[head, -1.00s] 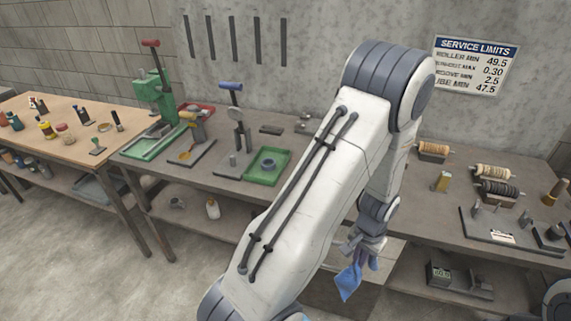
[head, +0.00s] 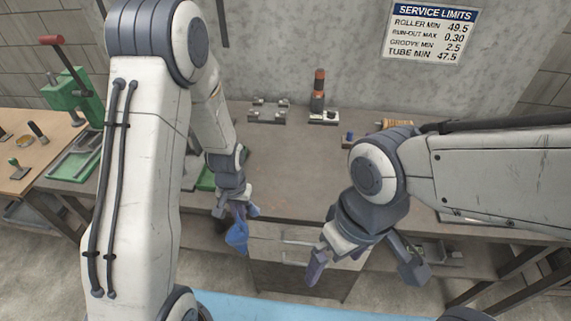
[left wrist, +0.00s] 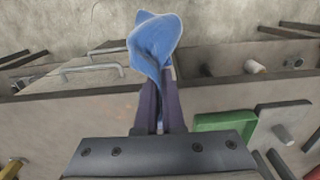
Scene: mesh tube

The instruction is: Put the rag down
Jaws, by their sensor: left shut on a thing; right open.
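The blue rag (head: 237,236) hangs from my left gripper (head: 240,213), in front of the bench's front edge near the drawer unit. In the left wrist view the rag (left wrist: 154,42) is bunched between the fingertips of my left gripper (left wrist: 160,88), which is shut on it. My right gripper (head: 362,272) is open and empty, with its fingers spread wide in front of the bench to the right. The rag's lower end hangs free and touches nothing that I can see.
The grey bench (head: 285,180) has a clear middle stretch. A small block fixture (head: 268,110) and an orange-and-black upright tool (head: 319,95) stand at its back. A drawer unit (head: 300,262) with a handle sits under the bench. A green tray (left wrist: 222,124) lies near my left gripper.

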